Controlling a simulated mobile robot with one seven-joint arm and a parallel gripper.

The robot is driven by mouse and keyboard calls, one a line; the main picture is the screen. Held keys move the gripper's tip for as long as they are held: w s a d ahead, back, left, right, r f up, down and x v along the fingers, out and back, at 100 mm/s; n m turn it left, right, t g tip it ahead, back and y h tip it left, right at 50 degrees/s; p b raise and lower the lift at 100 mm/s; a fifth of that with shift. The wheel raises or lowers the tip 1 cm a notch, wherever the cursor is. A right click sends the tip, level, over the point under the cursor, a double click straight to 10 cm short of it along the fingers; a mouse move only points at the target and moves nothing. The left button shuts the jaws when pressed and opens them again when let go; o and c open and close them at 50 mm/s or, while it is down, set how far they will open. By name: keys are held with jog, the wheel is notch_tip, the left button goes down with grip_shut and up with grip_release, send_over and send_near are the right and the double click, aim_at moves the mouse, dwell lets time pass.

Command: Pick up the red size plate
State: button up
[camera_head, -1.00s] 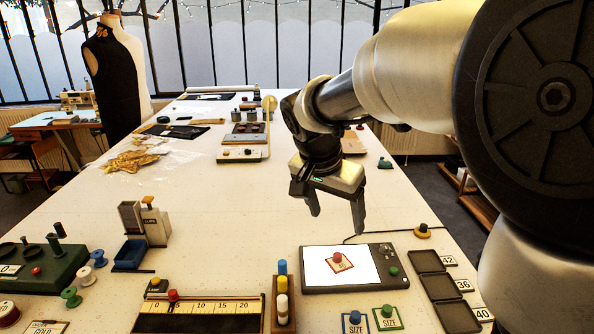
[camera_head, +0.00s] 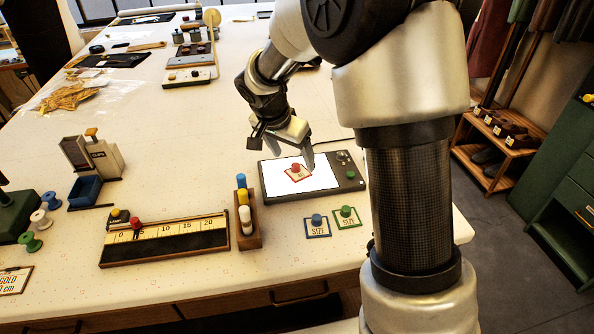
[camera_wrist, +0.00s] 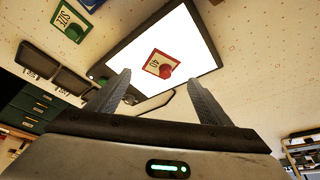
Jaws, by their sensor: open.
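The red size plate (camera_head: 298,174), a small square card with a red knob, lies on the white lit panel of a grey device (camera_head: 315,191) on the table. In the wrist view the red plate (camera_wrist: 159,63) shows beyond my fingertips, between their lines, with its knob toward me. My gripper (camera_head: 293,158) is open and empty, above the back part of the panel and close to the plate. In the wrist view both fingers (camera_wrist: 160,85) stand apart with nothing between them.
A blue size plate (camera_head: 317,229) and a green size plate (camera_head: 346,220) lie in front of the device. A wooden rack of coloured pegs (camera_head: 247,228) and a ruler board (camera_head: 170,242) stand to the left. The table's middle is clear.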

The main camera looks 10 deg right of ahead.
aim_at(298, 170)
jog(key=x, duration=0.5)
jog(key=shift+w+a+f, duration=0.1)
jog(key=shift+a, duration=0.05)
jog(key=shift+c, duration=0.2)
grip_shut()
